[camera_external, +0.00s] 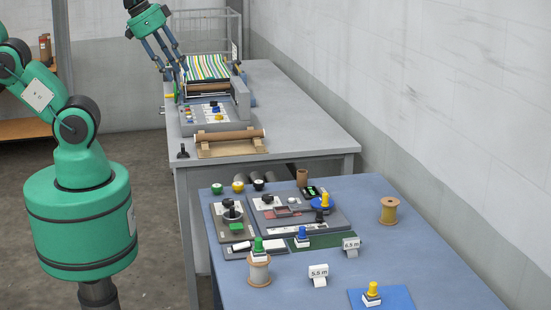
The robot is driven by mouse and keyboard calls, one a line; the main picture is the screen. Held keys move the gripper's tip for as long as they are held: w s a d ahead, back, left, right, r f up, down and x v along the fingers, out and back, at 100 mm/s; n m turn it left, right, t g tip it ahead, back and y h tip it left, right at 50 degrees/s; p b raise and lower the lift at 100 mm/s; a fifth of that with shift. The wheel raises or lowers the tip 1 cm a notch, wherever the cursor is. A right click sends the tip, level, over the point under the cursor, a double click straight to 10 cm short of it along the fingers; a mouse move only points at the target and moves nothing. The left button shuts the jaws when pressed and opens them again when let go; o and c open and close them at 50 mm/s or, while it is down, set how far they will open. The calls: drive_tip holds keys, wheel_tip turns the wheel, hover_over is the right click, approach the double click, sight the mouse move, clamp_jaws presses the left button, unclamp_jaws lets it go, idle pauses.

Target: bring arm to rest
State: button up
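My gripper (183,77) is at the top centre-left, with its fingers pointing down over the near left edge of the calender press. The press (238,100) stands on the far grey table and carries striped cloth (208,67) in green, yellow and white. My fingertips are close to the left end of the press rollers. I cannot tell whether they touch anything. The fingers look apart, with a gap between them, and I see nothing held. My green arm (80,130) rises from the base at the left.
A brown roll (230,135) lies on a holder before the press. A wire cage (206,30) stands behind it. The nearer blue table (420,265) holds control panels, spools (389,210) and stamps. White walls close off the right. The grey table's right side is clear.

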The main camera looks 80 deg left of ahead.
drive_tip(key=shift+f, duration=0.1)
wheel_tip(320, 180, down, 12)
drive_tip(key=b, duration=1.2)
